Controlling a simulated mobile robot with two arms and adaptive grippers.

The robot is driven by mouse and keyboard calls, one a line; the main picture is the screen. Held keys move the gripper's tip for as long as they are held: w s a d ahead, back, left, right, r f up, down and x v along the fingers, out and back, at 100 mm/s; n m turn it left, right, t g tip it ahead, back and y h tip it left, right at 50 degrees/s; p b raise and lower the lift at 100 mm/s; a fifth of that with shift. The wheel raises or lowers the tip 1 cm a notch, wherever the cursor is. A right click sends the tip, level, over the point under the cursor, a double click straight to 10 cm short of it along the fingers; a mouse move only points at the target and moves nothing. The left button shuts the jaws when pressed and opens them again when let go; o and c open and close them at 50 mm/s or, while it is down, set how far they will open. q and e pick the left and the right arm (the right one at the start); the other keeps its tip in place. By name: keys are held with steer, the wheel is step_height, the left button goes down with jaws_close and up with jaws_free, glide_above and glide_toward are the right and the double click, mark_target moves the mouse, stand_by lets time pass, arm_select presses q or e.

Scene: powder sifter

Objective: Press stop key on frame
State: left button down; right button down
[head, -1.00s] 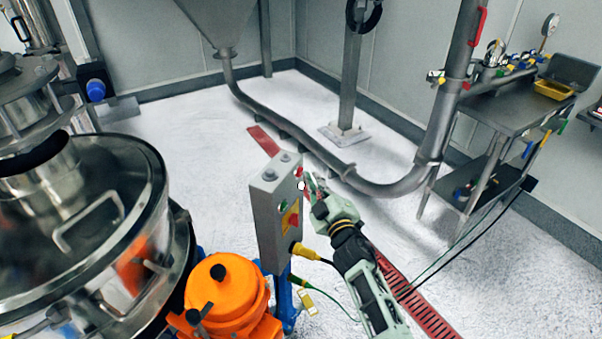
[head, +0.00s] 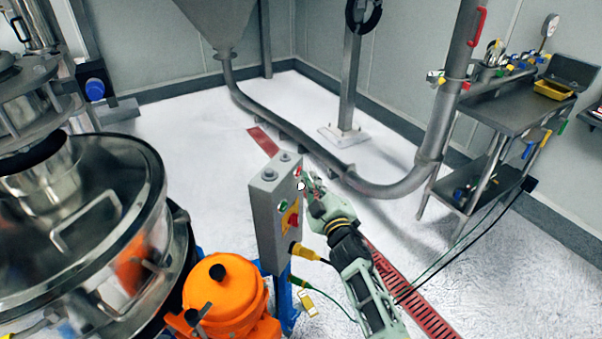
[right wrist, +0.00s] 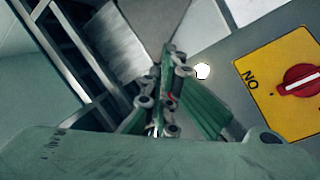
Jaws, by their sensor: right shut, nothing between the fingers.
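A grey control box (head: 266,222) stands on a blue post at the centre of the head view. Its right face carries a red key (head: 297,171) near the top, a white key (head: 301,186) below it, a green key (head: 283,205), and a red rotary switch (head: 293,220) on a yellow plate. My right gripper (head: 309,180) is shut and empty, its fingertips close to the upper keys; contact cannot be told. In the right wrist view the shut fingers (right wrist: 170,65) are beside the white key (right wrist: 202,71), with the yellow switch plate (right wrist: 248,72) to the right. My left gripper is out of view.
An orange motor (head: 226,295) and a large steel sifter (head: 80,220) stand left of the box. A curved steel pipe (head: 390,187) runs behind my right gripper. A steel table (head: 510,110) stands at the right. A red floor grate (head: 420,305) lies under my right arm.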

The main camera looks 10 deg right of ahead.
steer(key=shift+r, duration=0.1)
steer(key=shift+s+d+p, duration=0.4)
steer(key=shift+s+d, duration=0.15)
steer(key=shift+d, duration=0.1)
steer(key=s+d+p, duration=0.1)
steer(key=d, duration=0.1)
steer(key=s+d, duration=0.2)
steer(key=shift+p, duration=0.4)
stand_by(0.8)
